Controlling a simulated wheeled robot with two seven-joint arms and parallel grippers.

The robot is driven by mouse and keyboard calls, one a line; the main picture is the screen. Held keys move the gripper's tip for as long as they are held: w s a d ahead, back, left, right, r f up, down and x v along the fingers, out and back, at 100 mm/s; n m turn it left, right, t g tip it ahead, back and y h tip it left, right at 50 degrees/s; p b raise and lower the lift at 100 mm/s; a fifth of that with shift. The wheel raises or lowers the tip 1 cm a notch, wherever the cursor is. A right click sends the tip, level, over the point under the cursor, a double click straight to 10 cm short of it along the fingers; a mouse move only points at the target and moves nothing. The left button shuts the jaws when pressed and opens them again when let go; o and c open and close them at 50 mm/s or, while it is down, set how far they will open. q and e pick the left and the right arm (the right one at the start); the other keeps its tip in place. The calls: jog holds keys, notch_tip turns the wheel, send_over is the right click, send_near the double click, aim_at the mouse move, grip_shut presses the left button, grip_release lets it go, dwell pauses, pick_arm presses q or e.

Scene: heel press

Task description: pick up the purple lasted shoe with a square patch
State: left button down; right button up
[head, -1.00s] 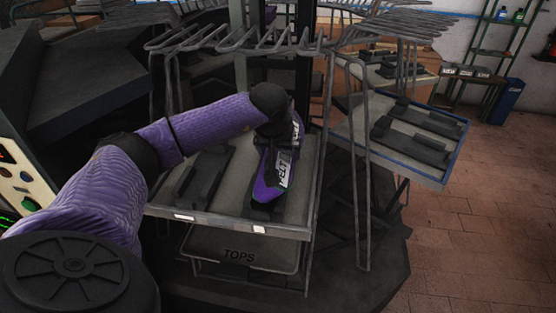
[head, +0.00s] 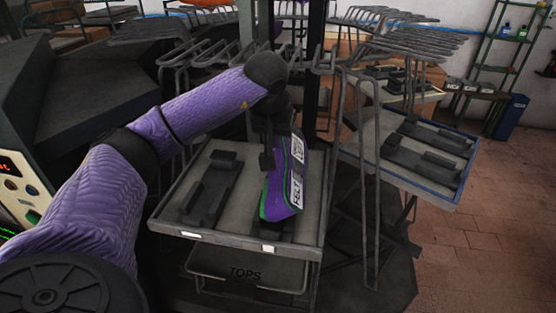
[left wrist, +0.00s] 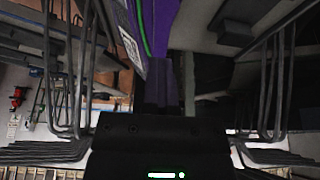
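The purple shoe (head: 277,187) has a green edge line and a white strip with dark lettering along its side. It is above the right-hand cradle of the middle tray (head: 170,222), tilted, and appears raised off it. My left gripper (head: 268,155) comes down over its upper end and appears shut on it; the far finger is hidden. In the left wrist view the shoe (left wrist: 160,25) runs up from between the dark fingers (left wrist: 165,88). A white patch with dark markings (left wrist: 131,46) shows on its side. My right gripper is not in view.
An empty dark cradle (head: 208,187) lies left on the same tray. Metal rack prongs (head: 205,55) stand behind, and upright bars (head: 368,190) stand close on the right. A blue-edged tray (head: 425,160) with dark cradles is farther right. A lower bin reads TOPS (head: 245,273).

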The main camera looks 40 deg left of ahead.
pick_arm(q)
jog(key=shift+w+d+r, duration=0.2)
jog(key=shift+r, duration=0.35)
jog(key=shift+w+r, duration=0.15)
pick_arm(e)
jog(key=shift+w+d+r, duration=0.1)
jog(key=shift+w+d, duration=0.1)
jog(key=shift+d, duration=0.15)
pick_arm(q)
jog(key=shift+c, duration=1.4)
grip_release()
jog(key=shift+w+d, duration=0.15)
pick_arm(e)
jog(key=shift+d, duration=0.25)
pick_arm(q)
jog(key=shift+r, duration=0.1)
